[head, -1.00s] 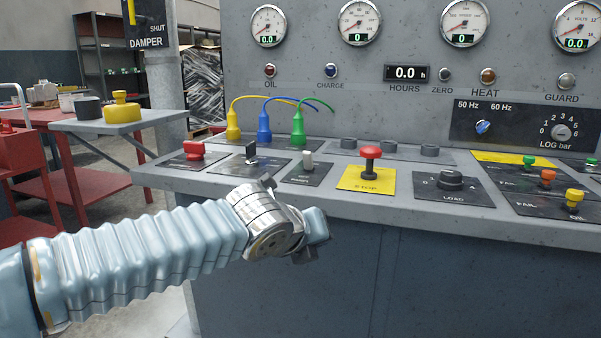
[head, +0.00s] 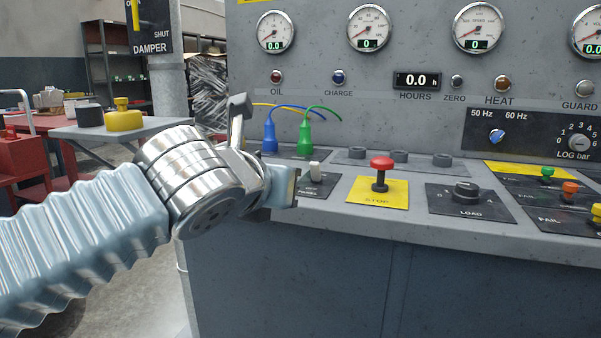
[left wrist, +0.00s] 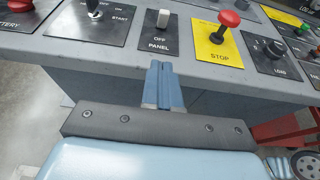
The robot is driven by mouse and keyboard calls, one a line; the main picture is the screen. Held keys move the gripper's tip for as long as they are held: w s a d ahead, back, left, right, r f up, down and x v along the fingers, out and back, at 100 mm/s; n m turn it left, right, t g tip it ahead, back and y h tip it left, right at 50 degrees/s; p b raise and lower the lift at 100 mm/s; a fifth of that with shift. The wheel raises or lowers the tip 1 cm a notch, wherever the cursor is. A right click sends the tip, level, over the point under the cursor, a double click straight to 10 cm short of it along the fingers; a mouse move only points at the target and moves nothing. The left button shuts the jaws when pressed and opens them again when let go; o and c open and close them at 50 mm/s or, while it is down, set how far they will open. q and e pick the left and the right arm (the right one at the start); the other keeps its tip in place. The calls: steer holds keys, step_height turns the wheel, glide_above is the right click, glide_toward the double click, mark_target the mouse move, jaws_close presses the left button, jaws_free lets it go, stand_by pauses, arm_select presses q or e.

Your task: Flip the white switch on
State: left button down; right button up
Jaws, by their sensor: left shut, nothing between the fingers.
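The white switch (head: 315,171) is a small upright rocker on a black plate, partly behind my left gripper in the head view. In the left wrist view the white switch (left wrist: 163,19) stands straight ahead of the fingers, on a plate marked OFF and PANEL. My left gripper (head: 290,188) is shut and empty, at the console's front edge, just left of and in front of the switch. In the left wrist view the closed fingertips (left wrist: 160,66) point at the switch, with a gap between. My right gripper is not in view.
The red STOP button (head: 381,165) on a yellow plate stands right of the switch, with the LOAD knob (head: 466,190) beyond. The START switch (left wrist: 94,9) is to its left. Green (head: 304,133) and blue (head: 269,137) cable plugs rise behind.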

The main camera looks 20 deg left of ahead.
arm_select(q)
glide_toward(313, 167)
steer(key=f, duration=0.1)
steer(key=w+f, duration=0.1)
steer(key=f, duration=0.1)
steer(key=w+f, duration=0.1)
steer(key=shift+f+b, duration=0.25)
steer(key=shift+b, duration=0.15)
steer(key=shift+w+r+p, duration=0.15)
steer(key=shift+w+r, duration=0.15)
steer(key=shift+w, duration=0.35)
steer(key=shift+w+r+p, duration=0.15)
steer(key=shift+w+r, duration=0.2)
steer(key=shift+w, duration=0.25)
steer(key=shift+w+r+p, duration=0.15)
steer(key=shift+w+r, duration=0.15)
steer(key=shift+w, duration=0.35)
steer(key=shift+w+r+p, duration=0.1)
steer(key=shift+r+p, duration=0.1)
steer(key=shift+p, duration=0.25)
